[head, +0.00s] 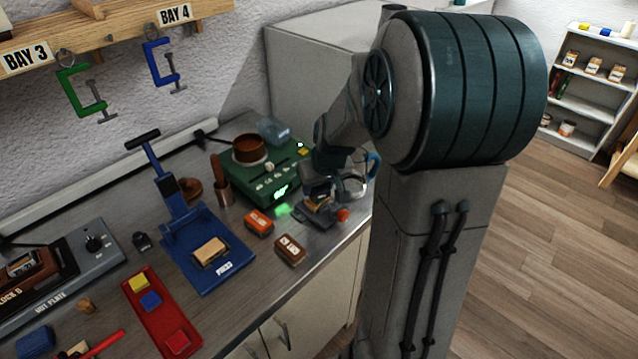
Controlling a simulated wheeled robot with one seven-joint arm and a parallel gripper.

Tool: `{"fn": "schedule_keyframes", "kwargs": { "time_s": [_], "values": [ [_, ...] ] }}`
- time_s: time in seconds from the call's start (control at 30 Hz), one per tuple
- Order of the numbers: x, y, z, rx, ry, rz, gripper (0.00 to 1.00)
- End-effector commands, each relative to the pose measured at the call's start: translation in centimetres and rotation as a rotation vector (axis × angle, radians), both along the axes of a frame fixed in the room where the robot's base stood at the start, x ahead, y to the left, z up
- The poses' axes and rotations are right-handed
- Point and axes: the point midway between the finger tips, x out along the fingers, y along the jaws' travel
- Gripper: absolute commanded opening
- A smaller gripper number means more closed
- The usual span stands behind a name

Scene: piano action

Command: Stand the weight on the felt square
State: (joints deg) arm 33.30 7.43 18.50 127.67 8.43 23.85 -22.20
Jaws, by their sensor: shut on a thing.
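My gripper (319,195) is low over the right end of the bench, beside the green machine. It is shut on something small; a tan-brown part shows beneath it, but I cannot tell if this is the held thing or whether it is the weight. A red tray (160,322) at the front left holds small yellow (139,283), blue (150,301) and red (177,341) squares; I cannot tell whether one is the felt square.
An orange block (259,222) and a brown block (290,249) lie left of my gripper. The green machine (262,170) bears a brown pot (249,149). A glass jug (352,184) is close on the right. The blue press (205,248) stands mid-bench.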

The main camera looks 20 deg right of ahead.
Motion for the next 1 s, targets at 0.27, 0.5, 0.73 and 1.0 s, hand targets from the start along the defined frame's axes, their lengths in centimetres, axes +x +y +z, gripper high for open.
{"fn": "schedule_keyframes", "kwargs": {
  "time_s": [0.27, 0.5, 0.73, 1.0],
  "values": [
    [0.1, 0.0, -0.1, -0.002, -0.004, 0.000, 0.08],
    [0.0, 0.0, -0.4, -0.001, -0.002, 0.000, 0.65],
    [0.0, 0.0, -0.3, -0.001, -0.002, 0.000, 0.65],
    [-0.6, -0.1, 1.7, -0.003, -0.005, -0.002, 0.65]
  ]
}}
